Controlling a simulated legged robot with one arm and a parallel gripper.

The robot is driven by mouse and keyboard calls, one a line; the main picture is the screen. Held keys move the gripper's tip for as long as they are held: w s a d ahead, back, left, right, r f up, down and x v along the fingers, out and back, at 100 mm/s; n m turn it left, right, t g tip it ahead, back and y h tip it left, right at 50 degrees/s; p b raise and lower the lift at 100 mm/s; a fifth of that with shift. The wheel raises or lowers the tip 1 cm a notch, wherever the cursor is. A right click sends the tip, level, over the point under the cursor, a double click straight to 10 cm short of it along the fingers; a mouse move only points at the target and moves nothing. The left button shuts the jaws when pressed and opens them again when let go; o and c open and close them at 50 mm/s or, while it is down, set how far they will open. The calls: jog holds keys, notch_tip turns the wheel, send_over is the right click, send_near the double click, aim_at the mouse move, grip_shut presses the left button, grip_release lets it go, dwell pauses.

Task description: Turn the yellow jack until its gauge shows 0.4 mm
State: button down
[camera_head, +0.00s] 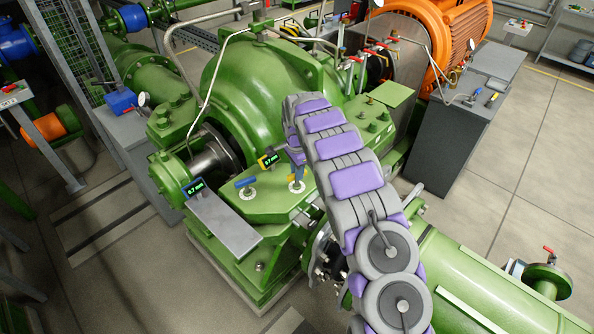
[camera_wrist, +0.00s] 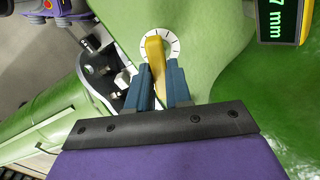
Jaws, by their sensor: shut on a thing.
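The yellow jack (camera_wrist: 154,52) has a flat yellow handle on a white dial ring with black tick marks, set in the green casing. My gripper (camera_wrist: 158,80) is shut on this handle, one blue-grey finger on each side. In the head view the yellow jack (camera_head: 297,184) sits on the green flange, partly behind my arm's end. The yellow gauge (camera_head: 271,160) stands just left of it and seems to read 0.7 mm. In the wrist view the yellow gauge (camera_wrist: 284,20) is cut by the top edge, showing "7 mm" in green.
A blue jack (camera_head: 247,187) with its own dial is left on the same flange. A blue gauge (camera_head: 194,188) beside it seems to read 0.7 mm. A grey plate (camera_head: 228,226) juts out in front. Studs and a green pipe (camera_head: 455,270) lie close to my arm.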

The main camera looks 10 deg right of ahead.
jog(key=shift+a+n, duration=0.1)
jog(key=shift+n, duration=0.3)
jog(key=n, duration=0.4)
jog(key=shift+n, duration=0.4)
jog(key=n+p, duration=0.1)
jog(key=n, duration=0.9)
jog(key=shift+n, duration=0.4)
jog(key=n, duration=0.4)
jog(key=shift+n+p, duration=0.3)
jog(key=shift+n, duration=0.1)
jog(key=c, duration=1)
grip_release()
jog(key=shift+c, duration=0.2)
